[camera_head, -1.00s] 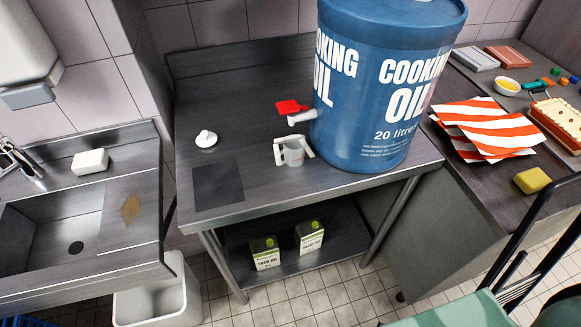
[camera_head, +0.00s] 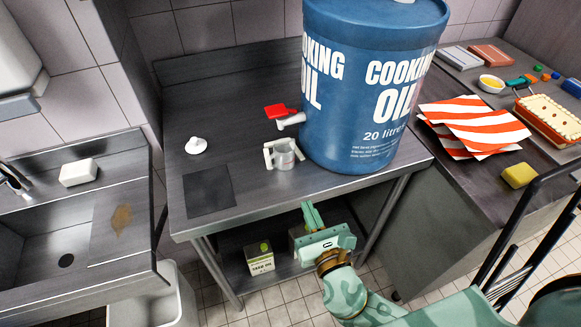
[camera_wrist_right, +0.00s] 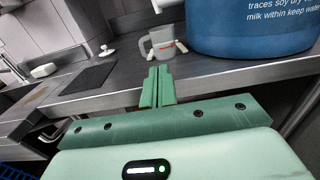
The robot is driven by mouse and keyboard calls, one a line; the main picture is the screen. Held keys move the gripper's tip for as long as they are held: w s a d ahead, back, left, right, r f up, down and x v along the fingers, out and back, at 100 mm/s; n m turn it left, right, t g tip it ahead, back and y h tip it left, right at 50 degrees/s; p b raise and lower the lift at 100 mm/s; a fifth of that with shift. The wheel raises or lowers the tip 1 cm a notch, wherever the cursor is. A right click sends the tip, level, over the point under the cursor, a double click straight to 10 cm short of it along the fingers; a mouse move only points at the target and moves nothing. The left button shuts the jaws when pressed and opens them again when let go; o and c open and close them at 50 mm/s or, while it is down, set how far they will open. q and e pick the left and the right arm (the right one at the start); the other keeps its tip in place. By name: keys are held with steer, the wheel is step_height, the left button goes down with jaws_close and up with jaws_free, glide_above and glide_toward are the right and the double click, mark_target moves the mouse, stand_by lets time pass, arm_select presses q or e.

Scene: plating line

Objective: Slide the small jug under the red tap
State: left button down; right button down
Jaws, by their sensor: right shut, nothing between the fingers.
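The small jug (camera_head: 284,154) is a pale grey cup with a light handle. It stands upright on the steel table, left of the big blue oil drum. The red tap (camera_head: 282,110) sticks out of the drum's left side, with a pale spout (camera_head: 291,121) behind and above the jug in the head view. My right gripper (camera_head: 309,204) is shut and empty, in front of the table edge and apart from the jug. In the right wrist view its green fingers (camera_wrist_right: 158,86) are together, with the jug (camera_wrist_right: 157,43) beyond their tips. My left gripper is not in view.
The blue drum (camera_head: 370,85) stands close to the jug on the right. A dark mat (camera_head: 208,190) and a white knob-like item (camera_head: 195,146) lie to the left. An oil carton (camera_head: 259,258) is on the lower shelf. The table front (camera_head: 270,205) is bare.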

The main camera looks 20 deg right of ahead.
mark_target(286, 159)
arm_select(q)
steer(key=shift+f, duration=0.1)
arm_select(e)
steer(key=w, duration=1.3)
steer(key=shift+w+a, duration=0.2)
